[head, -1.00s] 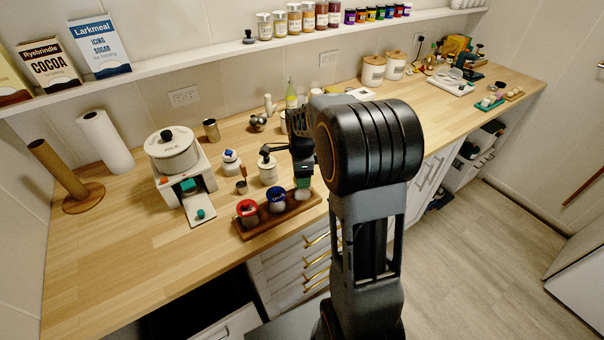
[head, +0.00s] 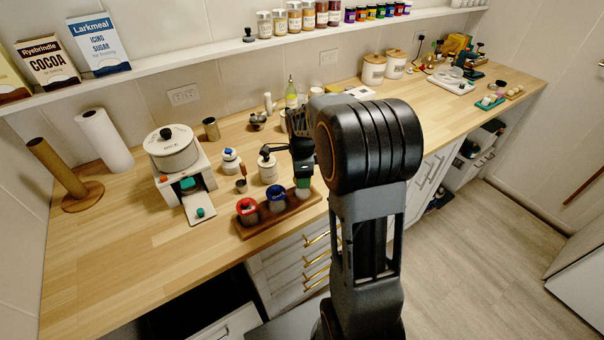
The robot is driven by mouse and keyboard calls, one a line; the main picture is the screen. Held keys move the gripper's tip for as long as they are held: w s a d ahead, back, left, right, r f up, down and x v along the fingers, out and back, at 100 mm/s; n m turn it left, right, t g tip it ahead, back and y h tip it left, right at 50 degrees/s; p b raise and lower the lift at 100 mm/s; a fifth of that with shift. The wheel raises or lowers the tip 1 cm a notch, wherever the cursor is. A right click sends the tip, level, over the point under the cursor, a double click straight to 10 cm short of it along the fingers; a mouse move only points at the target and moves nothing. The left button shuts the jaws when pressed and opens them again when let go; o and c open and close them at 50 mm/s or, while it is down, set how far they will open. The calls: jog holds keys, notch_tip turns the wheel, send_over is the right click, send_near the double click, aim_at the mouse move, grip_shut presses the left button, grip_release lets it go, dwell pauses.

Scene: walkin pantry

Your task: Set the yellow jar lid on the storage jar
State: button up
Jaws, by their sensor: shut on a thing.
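My gripper (head: 303,175) points down over the right end of a wooden tray (head: 258,229) near the counter's front edge. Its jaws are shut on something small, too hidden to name. A green-topped jar (head: 302,189) stands right under the fingertips; I cannot tell whether they touch it. Beside it on the tray are a blue-topped jar (head: 276,197) and a red-topped jar (head: 248,210). I can make out no yellow lid. A white jar (head: 268,171) with a dark top stands behind the tray; I cannot tell which is the storage jar.
A white appliance with a pot (head: 173,150) is farther left. The front left counter is clear. My arm hides part of the counter's middle.

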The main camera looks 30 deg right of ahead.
jog(key=shift+f, duration=0.15)
jog(key=o, duration=1.2)
jog(key=shift+c, duration=0.2)
jog(key=shift+r+p, duration=2.7)
jog(key=shift+r, duration=0.9)
